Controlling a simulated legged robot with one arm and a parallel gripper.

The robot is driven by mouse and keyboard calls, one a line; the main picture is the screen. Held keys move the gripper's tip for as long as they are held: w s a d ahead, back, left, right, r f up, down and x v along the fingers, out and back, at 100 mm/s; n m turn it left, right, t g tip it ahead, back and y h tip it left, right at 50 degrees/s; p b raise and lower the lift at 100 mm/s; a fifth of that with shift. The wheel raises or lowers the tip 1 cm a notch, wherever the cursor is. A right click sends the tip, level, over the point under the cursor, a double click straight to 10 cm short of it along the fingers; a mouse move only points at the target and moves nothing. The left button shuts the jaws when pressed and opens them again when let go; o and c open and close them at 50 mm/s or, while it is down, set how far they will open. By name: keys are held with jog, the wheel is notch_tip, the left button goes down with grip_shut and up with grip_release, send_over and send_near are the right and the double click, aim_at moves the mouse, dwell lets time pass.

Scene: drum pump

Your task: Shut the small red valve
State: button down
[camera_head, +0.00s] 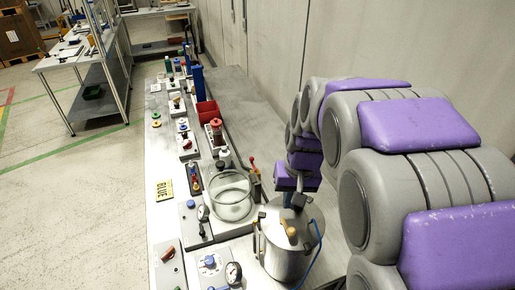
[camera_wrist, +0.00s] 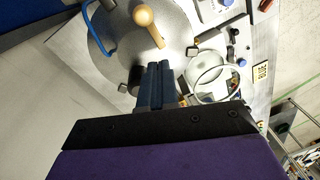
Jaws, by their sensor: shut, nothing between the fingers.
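A small red-handled valve (camera_head: 252,164) stands upright behind the glass vessel, left of my gripper in the head view. Another red-brown handle (camera_head: 168,254) lies on a grey plate at the near left; I cannot tell for certain which is the task's valve. My gripper (camera_head: 288,203) is shut and empty, over the lid of a metal pot (camera_head: 284,252). In the wrist view my dark blue fingers (camera_wrist: 159,68) are together above the round lid (camera_wrist: 178,30), apart from the wooden knob (camera_wrist: 143,15).
The glass vessel (camera_head: 231,196) stands left of the pot, and a blue hose (camera_head: 317,241) curves at the pot's right side. A red bin (camera_head: 208,112) and several small valves and gauges crowd the bench. A wall runs along the right.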

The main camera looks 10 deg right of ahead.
jog(key=w+d+f+t, duration=0.1)
jog(key=w+f, duration=0.4)
jog(key=w, duration=0.7)
jog(key=w+d+f+t+y, duration=0.1)
jog(key=w+f, duration=0.4)
jog(key=w, duration=0.8)
jog(key=w+d+f+m+t+y, duration=0.1)
jog(key=w+f, duration=0.4)
jog(key=w, duration=0.8)
jog(key=d+t, duration=0.1)
jog(key=d, duration=0.1)
jog(key=shift+d+f+t, duration=0.15)
jog(key=shift+d+t, duration=0.15)
send_near(253, 164)
jog(key=w+d+f, duration=0.2)
jog(key=w+d, duration=0.1)
jog(key=a, duration=0.1)
jog(key=a+f, duration=0.1)
jog(key=w+a+f+b, duration=0.1)
jog(key=shift+a, duration=0.2)
jog(key=shift+d, duration=0.15)
